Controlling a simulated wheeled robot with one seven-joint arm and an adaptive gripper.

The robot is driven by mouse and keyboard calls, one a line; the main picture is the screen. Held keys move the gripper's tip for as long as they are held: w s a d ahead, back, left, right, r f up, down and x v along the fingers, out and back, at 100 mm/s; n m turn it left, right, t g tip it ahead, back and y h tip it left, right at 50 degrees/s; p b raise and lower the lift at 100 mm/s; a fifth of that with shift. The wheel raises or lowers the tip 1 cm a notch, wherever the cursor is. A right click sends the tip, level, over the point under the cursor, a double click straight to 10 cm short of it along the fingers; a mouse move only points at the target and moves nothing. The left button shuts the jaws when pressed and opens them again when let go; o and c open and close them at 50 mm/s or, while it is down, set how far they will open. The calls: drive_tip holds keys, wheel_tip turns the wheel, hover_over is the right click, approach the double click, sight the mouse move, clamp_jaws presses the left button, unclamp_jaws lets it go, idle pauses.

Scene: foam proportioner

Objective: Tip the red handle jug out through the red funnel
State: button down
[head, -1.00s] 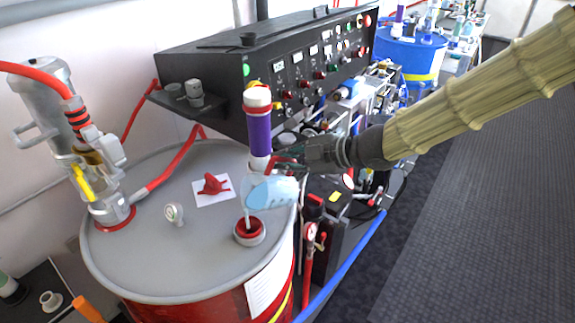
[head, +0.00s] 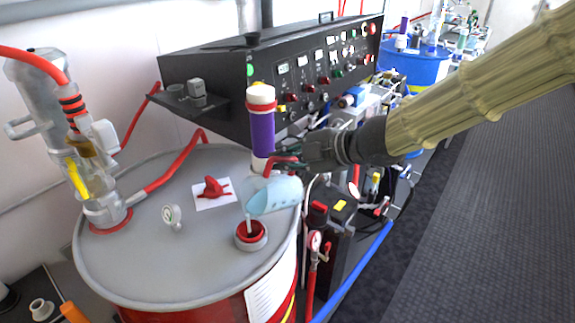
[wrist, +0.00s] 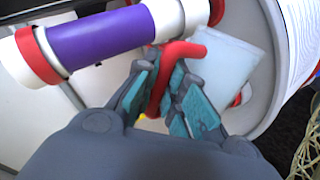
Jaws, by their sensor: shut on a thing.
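My gripper (head: 290,161) is shut on the red handle of a translucent pale-blue jug (head: 276,196). The jug is tipped, with its mouth toward the lower left, above the red funnel (head: 251,232) set in the top of the red drum (head: 120,262). A thin pale stream or spout shows between the jug's mouth and the funnel. In the wrist view the fingers close around the red handle (wrist: 157,95), and the jug's pale wall (wrist: 228,62) lies beyond it. The funnel is mostly hidden behind the jug there.
A purple cylinder with a white and red top (head: 262,130) stands close beside the gripper. A black control panel (head: 290,75) is behind. A pump (head: 85,150), a gauge (head: 172,215) and a red part on white paper (head: 213,188) are on the drum.

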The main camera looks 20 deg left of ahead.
sight(266, 169)
drive_tip(key=shift+s+a+b, duration=0.15)
drive_tip(key=shift+s+b, duration=0.1)
drive_tip(key=shift+b, duration=0.6)
drive_tip(key=shift+s+a+r+n+t+h+b, duration=0.3)
drive_tip(key=shift+s+r+n+t+b, duration=0.25)
drive_tip(key=shift+b, duration=0.7)
drive_tip(key=shift+s+a+r+n+t+h+b, duration=0.2)
drive_tip(key=shift+s+a+r+n+t+b, duration=0.25)
drive_tip(key=shift+b, duration=0.55)
drive_tip(key=shift+s+a+r+n+t+h+b, duration=0.1)
drive_tip(key=shift+s+t+h+b, duration=0.15)
drive_tip(key=shift+s+b, duration=0.55)
drive_tip(key=shift+s+a+r+n+t+h+b, duration=0.15)
drive_tip(key=shift+s+a+r+n+t+b, duration=0.15)
drive_tip(key=shift+b, duration=0.95)
drive_tip(key=shift+s+a+r+b, duration=0.25)
drive_tip(key=shift+s+b, duration=0.1)
drive_tip(key=shift+b, duration=0.3)
drive_tip(key=shift+d, duration=0.1)
